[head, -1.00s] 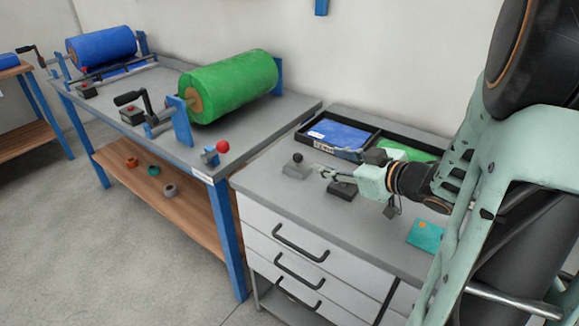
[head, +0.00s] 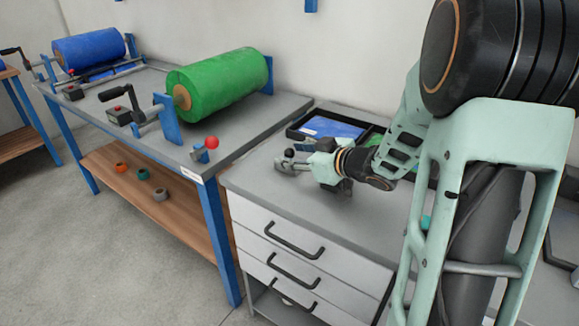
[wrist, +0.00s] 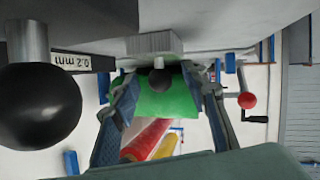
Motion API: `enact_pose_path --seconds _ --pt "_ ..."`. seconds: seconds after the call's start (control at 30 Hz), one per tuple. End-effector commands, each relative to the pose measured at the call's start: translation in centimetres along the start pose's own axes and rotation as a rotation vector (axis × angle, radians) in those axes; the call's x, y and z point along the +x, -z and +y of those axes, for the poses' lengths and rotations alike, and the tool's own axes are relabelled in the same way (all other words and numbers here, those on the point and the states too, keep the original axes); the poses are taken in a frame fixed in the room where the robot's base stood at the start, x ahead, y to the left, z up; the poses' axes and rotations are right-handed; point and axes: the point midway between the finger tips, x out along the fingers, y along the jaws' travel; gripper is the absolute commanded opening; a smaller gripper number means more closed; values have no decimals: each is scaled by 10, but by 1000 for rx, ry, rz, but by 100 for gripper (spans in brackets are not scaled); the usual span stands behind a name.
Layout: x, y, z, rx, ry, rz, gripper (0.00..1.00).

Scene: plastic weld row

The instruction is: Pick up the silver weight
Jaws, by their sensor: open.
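The silver weight (head: 283,166) is a small grey block with a black ball knob, standing on the grey top of the drawer cabinet near its left side. In the wrist view, which is upside down, the silver weight (wrist: 152,42) shows just beyond the fingertips and roughly between them. My gripper (head: 299,164) is open and low over the cabinet top, with its fingers pointing left at the weight. In the wrist view the two fingers of my gripper (wrist: 162,88) are spread with nothing held. Whether they touch the weight I cannot tell.
A large black ball knob (wrist: 38,105) on a metal stem is close to the wrist camera. A black tray (head: 296,133) with blue and green sheets lies behind my gripper. A bench (head: 185,152) with a green roll (head: 220,87) and a red ball knob (head: 212,142) stands left.

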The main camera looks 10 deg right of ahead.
Motion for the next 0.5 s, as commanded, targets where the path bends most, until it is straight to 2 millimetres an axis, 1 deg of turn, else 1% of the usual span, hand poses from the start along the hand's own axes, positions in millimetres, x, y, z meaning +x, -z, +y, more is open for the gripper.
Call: enact_pose_path --seconds 0.2,0.5 --pt "0 0 0 0 0 0 40" --pt "0 0 0 0 0 0 7"
